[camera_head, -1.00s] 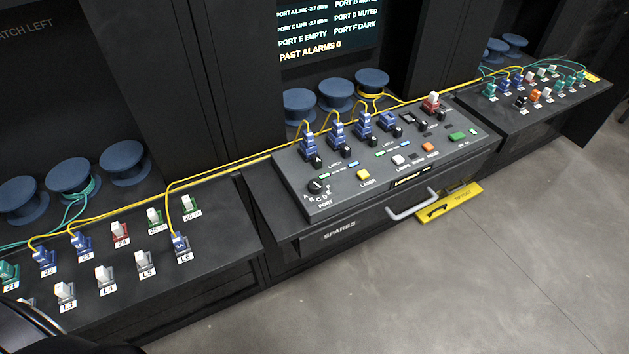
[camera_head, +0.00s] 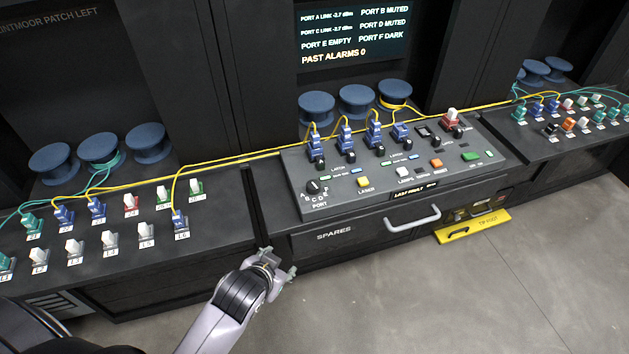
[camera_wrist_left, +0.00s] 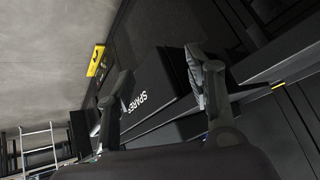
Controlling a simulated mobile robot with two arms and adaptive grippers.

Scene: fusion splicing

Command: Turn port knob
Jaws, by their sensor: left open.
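The port knob (camera_head: 315,187) is a round black dial with a white mark, at the front left corner of the sloped console (camera_head: 350,202). Letters are printed around it and PORT below it. My left gripper (camera_head: 279,267) is in front of and below the console, to the left of the knob and apart from it. In the left wrist view its two fingers (camera_wrist_left: 160,88) are spread with nothing between them, and the SPARES drawer front (camera_wrist_left: 146,100) shows beyond. The knob is not visible in the wrist view. My right gripper is in neither view.
The console carries blue plugs (camera_head: 346,139) with yellow cables, a yellow button (camera_head: 363,182) and several other buttons. A drawer handle (camera_head: 411,217) juts out below. A yellow tray (camera_head: 473,226) stands out low at the right. The floor in front is free.

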